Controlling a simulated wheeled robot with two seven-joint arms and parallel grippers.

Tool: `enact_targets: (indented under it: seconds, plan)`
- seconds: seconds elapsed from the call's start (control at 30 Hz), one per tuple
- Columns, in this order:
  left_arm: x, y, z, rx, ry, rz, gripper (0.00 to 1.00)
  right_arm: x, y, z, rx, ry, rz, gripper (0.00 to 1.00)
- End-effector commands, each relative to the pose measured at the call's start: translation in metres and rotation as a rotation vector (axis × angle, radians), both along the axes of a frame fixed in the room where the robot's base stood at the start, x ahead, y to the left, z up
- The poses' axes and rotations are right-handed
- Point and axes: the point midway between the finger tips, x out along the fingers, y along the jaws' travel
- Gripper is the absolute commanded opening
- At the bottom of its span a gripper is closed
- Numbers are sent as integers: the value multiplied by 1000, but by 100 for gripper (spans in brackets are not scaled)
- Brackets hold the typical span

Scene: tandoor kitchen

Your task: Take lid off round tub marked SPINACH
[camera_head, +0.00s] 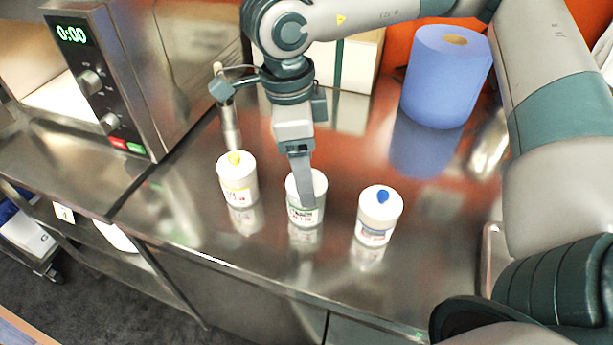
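Three white round tubs stand in a row on the steel counter. The middle tub (318,182) has a label with green on it; its lettering is too small to read, so I cannot confirm it says SPINACH. The left tub (238,184) has a yellow lid knob, and the right tub (377,216) has a blue one. My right gripper (305,196) comes down over the middle tub and hides the middle of its lid and any knob. Its fingers show edge-on as one grey strip, so its opening and any contact are unclear. My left gripper is not in view.
A microwave (125,70) reading 0:00 stands at the left. A blue paper roll (446,78) stands at the back right. A metal cylindrical handle (230,125) is behind the left tub. The counter (170,215) is clear at the front left of the tubs.

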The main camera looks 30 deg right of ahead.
Motion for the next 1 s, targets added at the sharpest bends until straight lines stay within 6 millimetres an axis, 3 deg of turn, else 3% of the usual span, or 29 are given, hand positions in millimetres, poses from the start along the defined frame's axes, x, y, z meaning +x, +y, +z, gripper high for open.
enact_targets:
  seconds: [0.47, 0.63, 1.0]
  plan:
    - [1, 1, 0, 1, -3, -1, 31, 0, 0, -1, 0, 0, 0, 69]
    - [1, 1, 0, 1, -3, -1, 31, 0, 0, -1, 0, -1, 0, 31]
    - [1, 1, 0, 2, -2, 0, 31, 0, 0, -1, 0, -1, 0, 27]
